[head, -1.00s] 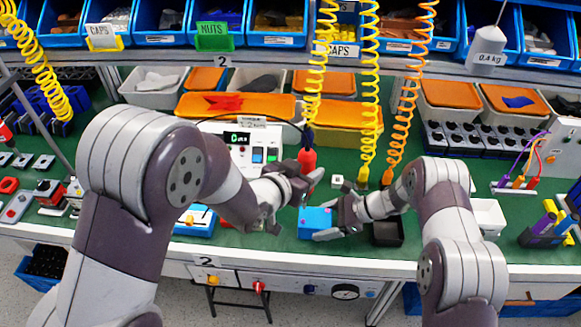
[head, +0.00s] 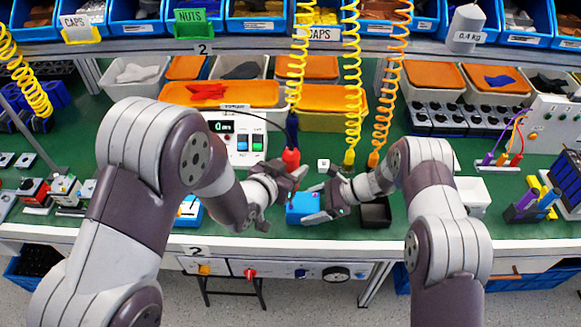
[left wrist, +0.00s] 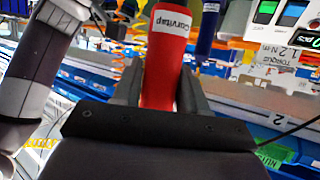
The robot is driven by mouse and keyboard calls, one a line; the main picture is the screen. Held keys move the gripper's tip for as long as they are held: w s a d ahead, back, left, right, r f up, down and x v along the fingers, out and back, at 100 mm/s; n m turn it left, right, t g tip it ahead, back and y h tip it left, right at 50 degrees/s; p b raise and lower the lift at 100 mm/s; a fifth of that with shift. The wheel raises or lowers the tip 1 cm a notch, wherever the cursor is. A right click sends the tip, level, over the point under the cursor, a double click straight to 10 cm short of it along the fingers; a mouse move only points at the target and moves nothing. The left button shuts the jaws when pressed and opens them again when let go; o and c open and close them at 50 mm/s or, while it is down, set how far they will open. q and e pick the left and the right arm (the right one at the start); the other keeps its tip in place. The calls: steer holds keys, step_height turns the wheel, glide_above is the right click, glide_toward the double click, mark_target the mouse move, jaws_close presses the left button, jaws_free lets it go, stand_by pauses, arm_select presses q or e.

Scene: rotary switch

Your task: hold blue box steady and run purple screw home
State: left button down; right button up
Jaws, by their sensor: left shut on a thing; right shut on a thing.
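The blue box (head: 298,209) stands near the front edge of the green bench. My right gripper (head: 317,206) is shut on it from the right side. My left gripper (head: 291,174) is shut on a red hand-sized screwdriver (head: 291,158), which hangs from a yellow coiled cord. In the head view the driver is upright, close above the blue box. The red driver (left wrist: 163,62) with a white label also shows between my left fingers in the left wrist view. The purple screw cannot be made out; the driver tip and my gripper hide much of the box top.
A black tray (head: 376,213) lies just right of the box, with a white bin (head: 470,194) farther right. A torque unit (head: 236,138) stands behind my left arm. More coiled cords (head: 353,90) hang behind. A blue device (head: 187,211) sits left of my left gripper.

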arm_select(q)
steer(key=shift+f, duration=1.05)
stand_by(2.3)
steer(key=shift+r, duration=2.3)
arm_select(e)
steer(key=o, duration=1.4)
